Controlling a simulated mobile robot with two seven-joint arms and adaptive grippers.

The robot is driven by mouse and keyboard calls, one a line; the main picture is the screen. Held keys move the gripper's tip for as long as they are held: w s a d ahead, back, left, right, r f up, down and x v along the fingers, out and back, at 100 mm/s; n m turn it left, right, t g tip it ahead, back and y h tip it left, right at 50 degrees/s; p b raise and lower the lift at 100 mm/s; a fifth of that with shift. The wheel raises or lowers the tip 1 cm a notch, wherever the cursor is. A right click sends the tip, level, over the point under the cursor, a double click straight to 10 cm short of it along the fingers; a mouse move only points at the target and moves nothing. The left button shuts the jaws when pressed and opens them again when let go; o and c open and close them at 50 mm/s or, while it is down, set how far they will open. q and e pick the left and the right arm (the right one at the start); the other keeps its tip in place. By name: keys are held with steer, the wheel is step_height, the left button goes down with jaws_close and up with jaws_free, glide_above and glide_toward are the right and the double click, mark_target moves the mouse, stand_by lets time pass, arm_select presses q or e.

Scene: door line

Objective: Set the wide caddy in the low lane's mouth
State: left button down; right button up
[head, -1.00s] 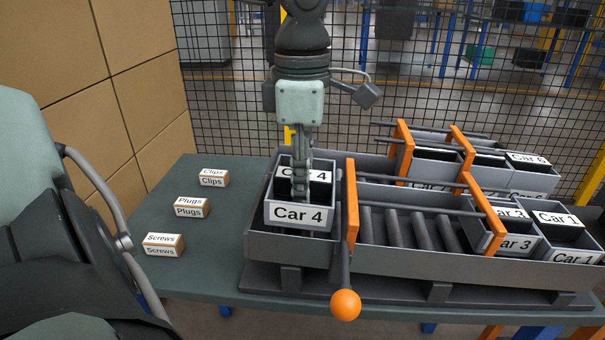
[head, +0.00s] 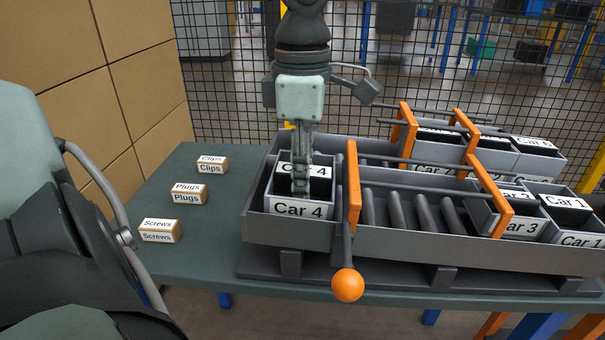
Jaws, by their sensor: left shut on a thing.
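The grey caddy labelled Car 4 (head: 298,208) sits at the left end, the mouth, of the front, lower roller lane (head: 420,238). The lane's front wall hides the caddy's lower edge, so I cannot see whether it rests on the lane floor. It looks about level. My left gripper (head: 301,188) points straight down into the caddy from above and is shut on its middle part; the exact grip is hard to see. An orange gate (head: 353,195) stands just right of the caddy, with a lever ending in an orange ball (head: 348,285). My right gripper is out of view.
Caddies Car 3 (head: 521,227) and Car 1 (head: 566,201) stand at the lane's right, behind a second orange gate (head: 492,196). A higher lane with more caddies lies behind. Small boxes Clips (head: 211,166), Plugs (head: 188,195) and Screws (head: 159,232) stand on the table's left.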

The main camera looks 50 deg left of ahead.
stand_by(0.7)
arm_select(q)
steer(key=c, duration=1.2)
jaws_free()
step_height(320, 180, up, 12)
steer(key=shift+f, duration=0.1)
stand_by(0.5)
